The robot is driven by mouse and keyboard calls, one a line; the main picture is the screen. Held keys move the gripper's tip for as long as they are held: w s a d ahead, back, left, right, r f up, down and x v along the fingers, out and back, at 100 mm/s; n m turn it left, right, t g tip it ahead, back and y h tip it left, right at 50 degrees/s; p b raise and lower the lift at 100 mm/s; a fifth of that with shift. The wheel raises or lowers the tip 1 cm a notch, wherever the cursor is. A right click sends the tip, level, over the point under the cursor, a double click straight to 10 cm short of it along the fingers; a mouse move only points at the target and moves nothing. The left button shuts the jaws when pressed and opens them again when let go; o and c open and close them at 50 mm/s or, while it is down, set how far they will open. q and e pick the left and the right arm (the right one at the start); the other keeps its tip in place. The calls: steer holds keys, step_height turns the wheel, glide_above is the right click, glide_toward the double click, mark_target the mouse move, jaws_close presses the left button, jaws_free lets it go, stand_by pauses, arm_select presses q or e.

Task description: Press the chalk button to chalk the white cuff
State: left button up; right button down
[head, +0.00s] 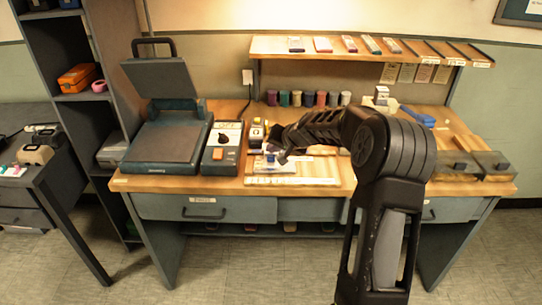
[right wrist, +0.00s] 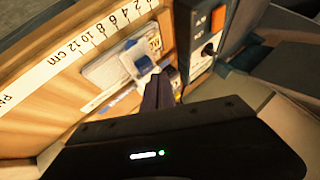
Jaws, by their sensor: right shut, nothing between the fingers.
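A small white and blue piece (head: 270,158) stands on a pale plate (head: 290,168) at the front middle of the bench. In the right wrist view the white and blue piece (right wrist: 141,63) sits on the clear plate (right wrist: 105,72). I cannot tell for sure which part is the chalk button or the white cuff. My right gripper (head: 282,158) is shut and empty, pointing down just right of the piece. Its fingers (right wrist: 168,78) show close beside the piece in the right wrist view; contact is unclear. My left gripper is not in view.
A control box (head: 219,155) with an orange switch and an open heat press (head: 166,142) stand to the left. A ruler strip (right wrist: 92,35) runs along the bench front. Several coloured spools (head: 308,99) stand behind, under a shelf (head: 350,47).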

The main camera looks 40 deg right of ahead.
mark_target(273, 158)
steer(key=shift+r+p, duration=1.85)
steer(key=shift+r, duration=0.7)
